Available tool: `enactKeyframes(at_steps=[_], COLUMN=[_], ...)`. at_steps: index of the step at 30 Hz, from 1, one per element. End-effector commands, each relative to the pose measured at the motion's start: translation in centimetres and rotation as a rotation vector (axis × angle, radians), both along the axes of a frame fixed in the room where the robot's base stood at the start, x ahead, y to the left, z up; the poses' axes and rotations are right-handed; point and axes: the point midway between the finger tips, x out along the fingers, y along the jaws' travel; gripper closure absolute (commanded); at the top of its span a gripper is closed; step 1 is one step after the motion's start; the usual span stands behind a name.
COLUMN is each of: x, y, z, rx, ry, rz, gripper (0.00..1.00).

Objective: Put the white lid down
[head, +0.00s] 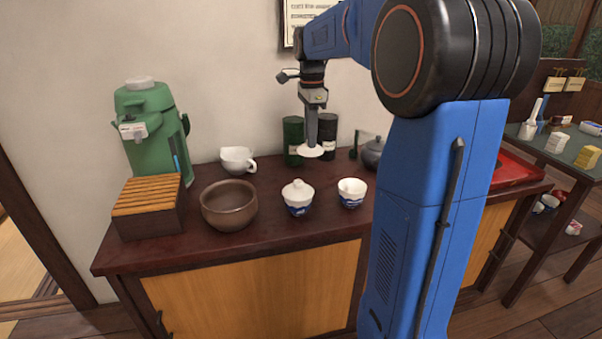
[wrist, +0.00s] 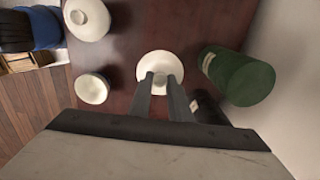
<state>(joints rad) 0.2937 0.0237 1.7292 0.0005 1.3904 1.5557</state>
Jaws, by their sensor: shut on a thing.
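The white lid (head: 309,152) is a small pale disc, held above the dark wooden counter (head: 275,232). My gripper (head: 312,141) is shut on it from above; in the wrist view the fingertips meet the knob of the lid (wrist: 160,62). Below and nearer stand a white and blue cup with a white lid on it (head: 298,197) and a white and blue cup without a lid (head: 352,192). Both cups also show at the left of the wrist view, the lidded one (wrist: 88,20) above the open one (wrist: 92,88).
A green canister (head: 293,141) and a black canister (head: 329,134) stand behind the lid. A white jug (head: 238,160), brown bowl (head: 229,205), slatted wooden box (head: 150,207) and green flask (head: 150,125) are to the left. A grey teapot (head: 373,152) is to the right.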

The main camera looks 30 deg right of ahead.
Motion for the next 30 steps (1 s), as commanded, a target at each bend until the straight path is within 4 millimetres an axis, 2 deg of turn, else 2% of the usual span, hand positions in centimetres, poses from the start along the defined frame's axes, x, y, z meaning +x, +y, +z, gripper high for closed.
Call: enactKeyframes(at_steps=[9, 17, 24, 30], x=[-0.1, 0.0, 0.0, 0.0], y=[0.0, 0.0, 0.0, 0.0], z=[-5.0, -6.7, -9.5, -9.6], rx=[0.001, 0.001, 0.001, 0.0], ry=[0.003, 0.002, 0.002, 0.0], rz=[-0.002, -0.001, -0.001, -0.001], gripper=[1.0, 1.0, 1.0, 1.0])
